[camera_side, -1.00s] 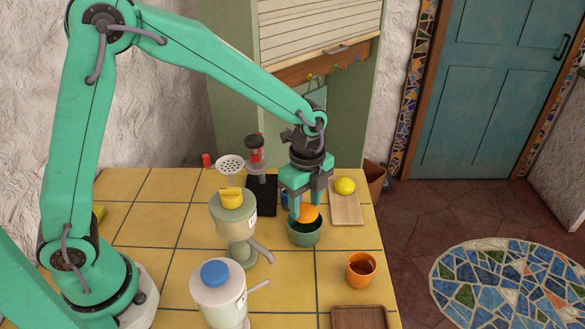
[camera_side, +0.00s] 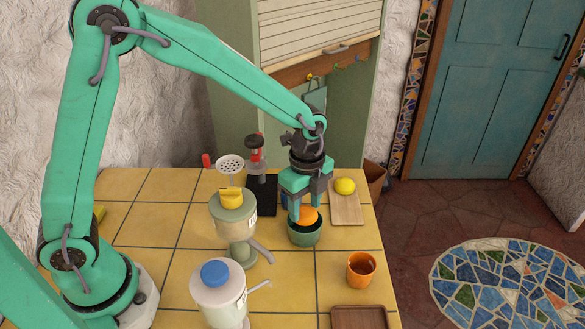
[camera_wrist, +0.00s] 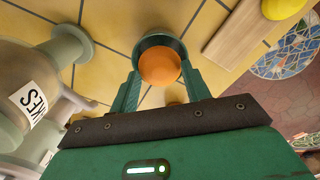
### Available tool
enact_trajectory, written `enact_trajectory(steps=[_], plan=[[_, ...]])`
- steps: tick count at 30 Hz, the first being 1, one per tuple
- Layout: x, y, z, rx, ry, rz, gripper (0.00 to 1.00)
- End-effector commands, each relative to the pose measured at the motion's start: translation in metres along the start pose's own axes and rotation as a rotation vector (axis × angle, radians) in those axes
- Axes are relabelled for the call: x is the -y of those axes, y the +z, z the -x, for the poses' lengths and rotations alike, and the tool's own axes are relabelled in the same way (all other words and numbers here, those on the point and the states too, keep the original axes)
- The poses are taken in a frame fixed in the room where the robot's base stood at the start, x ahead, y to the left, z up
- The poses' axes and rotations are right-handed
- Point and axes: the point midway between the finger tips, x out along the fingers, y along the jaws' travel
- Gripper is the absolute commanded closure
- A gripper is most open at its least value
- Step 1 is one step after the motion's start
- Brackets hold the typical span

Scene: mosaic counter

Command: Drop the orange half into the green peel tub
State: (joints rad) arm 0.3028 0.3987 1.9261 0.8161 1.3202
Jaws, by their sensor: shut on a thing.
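The orange half (camera_side: 308,215) is held between the fingers of my gripper (camera_side: 306,212), right at the mouth of the green peel tub (camera_side: 305,238). In the wrist view the orange half (camera_wrist: 160,67) sits between the two green fingertips of my gripper (camera_wrist: 160,78), with the dark inside and rim of the tub (camera_wrist: 158,39) around and beyond it. My gripper is shut on the orange half. I cannot tell how far the orange is below the tub's rim.
A cutting board (camera_side: 346,208) with a lemon (camera_side: 344,186) lies to the right of the tub. An orange cup (camera_side: 361,269) and a brown tray (camera_side: 359,317) are nearer.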

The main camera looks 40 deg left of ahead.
Motion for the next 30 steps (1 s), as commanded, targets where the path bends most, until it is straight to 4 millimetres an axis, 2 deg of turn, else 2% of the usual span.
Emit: enact_trajectory(steps=[30], plan=[[0.0001,0.0,-0.007,0.0,0.0,0.0,0.76]])
